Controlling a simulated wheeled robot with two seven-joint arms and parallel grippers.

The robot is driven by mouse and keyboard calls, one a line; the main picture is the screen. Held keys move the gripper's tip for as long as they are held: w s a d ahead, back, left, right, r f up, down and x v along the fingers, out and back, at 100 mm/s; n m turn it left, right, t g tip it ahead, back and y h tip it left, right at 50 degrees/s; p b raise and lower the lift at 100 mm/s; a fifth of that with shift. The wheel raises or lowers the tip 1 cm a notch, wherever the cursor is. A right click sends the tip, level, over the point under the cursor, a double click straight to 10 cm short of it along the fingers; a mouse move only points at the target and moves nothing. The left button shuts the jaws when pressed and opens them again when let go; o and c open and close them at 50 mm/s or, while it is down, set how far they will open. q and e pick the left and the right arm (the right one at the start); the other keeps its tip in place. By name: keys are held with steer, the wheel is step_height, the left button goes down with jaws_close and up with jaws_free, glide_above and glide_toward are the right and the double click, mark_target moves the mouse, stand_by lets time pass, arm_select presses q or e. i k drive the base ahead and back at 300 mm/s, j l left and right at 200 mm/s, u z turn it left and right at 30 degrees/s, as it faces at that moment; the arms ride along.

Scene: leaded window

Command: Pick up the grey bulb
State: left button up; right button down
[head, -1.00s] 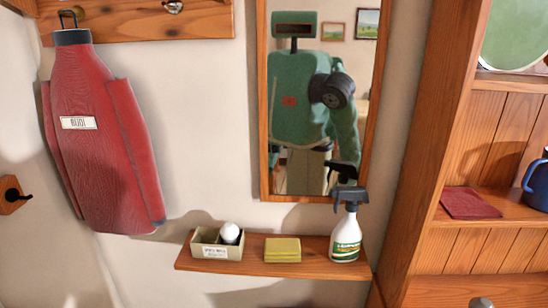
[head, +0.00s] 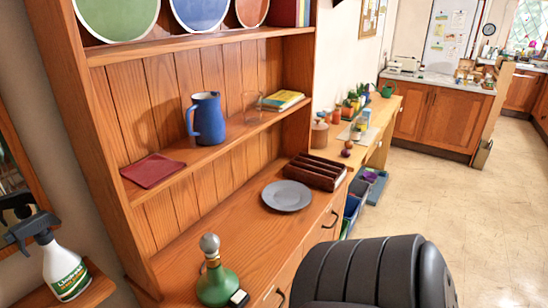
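A grey bulb (head: 210,243) sits upright on top of a green bottle-shaped base (head: 217,285) with a brass-coloured neck. The base stands near the front left of the wooden dresser's counter (head: 262,236), at the bottom of the head view. A small dark item with a white top (head: 238,298) is at its lower right side. Neither of my grippers shows in the head view, so nothing is seen touching the bulb.
A grey plate (head: 287,196) and a dark wooden compartment tray (head: 316,172) are on the counter. A blue jug (head: 206,118), red cloth (head: 153,171) and books (head: 282,100) are on the shelf above. A spray bottle (head: 62,262) stands at left. Open floor (head: 470,215) lies right.

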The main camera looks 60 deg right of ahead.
mark_target(210, 243)
steer(key=z, duration=1.45)
steer(key=k+l+z, duration=0.15)
steer(key=k, duration=0.05)
